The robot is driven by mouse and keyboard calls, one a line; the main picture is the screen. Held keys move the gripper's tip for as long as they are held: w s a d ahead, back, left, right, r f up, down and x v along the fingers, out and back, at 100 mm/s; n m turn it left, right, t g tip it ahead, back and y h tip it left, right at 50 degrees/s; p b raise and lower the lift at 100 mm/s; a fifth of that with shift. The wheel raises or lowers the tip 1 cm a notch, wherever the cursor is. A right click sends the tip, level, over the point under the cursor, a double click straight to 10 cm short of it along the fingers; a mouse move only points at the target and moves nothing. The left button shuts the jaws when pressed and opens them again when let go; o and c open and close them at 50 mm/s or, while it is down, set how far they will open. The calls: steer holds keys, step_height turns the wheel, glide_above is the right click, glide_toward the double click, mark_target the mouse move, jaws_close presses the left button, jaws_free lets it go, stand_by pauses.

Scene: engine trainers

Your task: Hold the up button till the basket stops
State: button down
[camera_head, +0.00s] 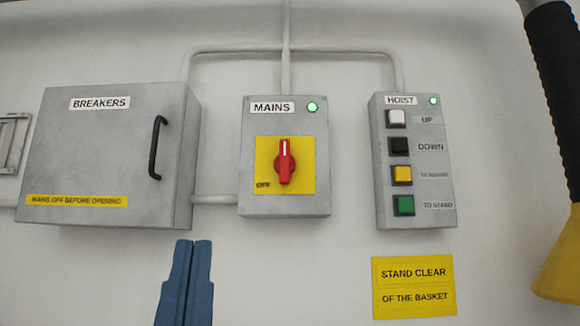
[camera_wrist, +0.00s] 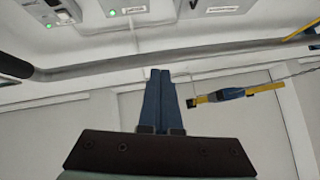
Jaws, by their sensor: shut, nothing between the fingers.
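The grey HOIST box (camera_head: 382,180) hangs on the wall at the right in the head view. Its UP button (camera_head: 396,118) is a white square at the top of a column, above the black DOWN button (camera_head: 399,146). A green lamp (camera_head: 433,100) glows on the box. My gripper (camera_head: 194,243) is shut and empty, its blue fingers below the breaker box and well to the lower left of the UP button, touching no button. The fingers also show in the wrist view (camera_wrist: 159,72). I cannot make out the basket.
The MAINS box (camera_head: 285,204) has a red switch (camera_head: 285,162) standing upright and a lit green lamp. The BREAKERS box (camera_head: 90,150) has a projecting black handle (camera_head: 157,148). A yellow warning sign (camera_head: 413,287) is below the hoist box. A black-and-yellow fixture (camera_head: 562,255) hangs at the right edge.

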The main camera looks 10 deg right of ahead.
steer(key=w+d+r+m+g+h+p, duration=0.35)
steer(key=d+r+m+p, duration=0.3)
steer(key=d+m, duration=0.35)
steer(key=w+d+r+m+g+h+p, duration=0.4)
steer(key=d+r+m, duration=0.35)
steer(key=d, duration=0.45)
steer(key=w+d+r+m+g+h+p, duration=0.2)
steer(key=w+d+r+m+h+p, duration=0.2)
steer(key=d+r+m+p, duration=0.5)
steer(key=w+d+r+m+y+p, duration=0.4)
steer(key=d+r+m+y+p, duration=0.1)
steer(key=m, duration=0.7)
steer(key=shift+w+r+y+p, duration=0.3)
steer(key=shift+r+y+p, duration=0.6)
steer(key=shift+y, duration=0.35)
steer(key=shift+w, duration=0.1)
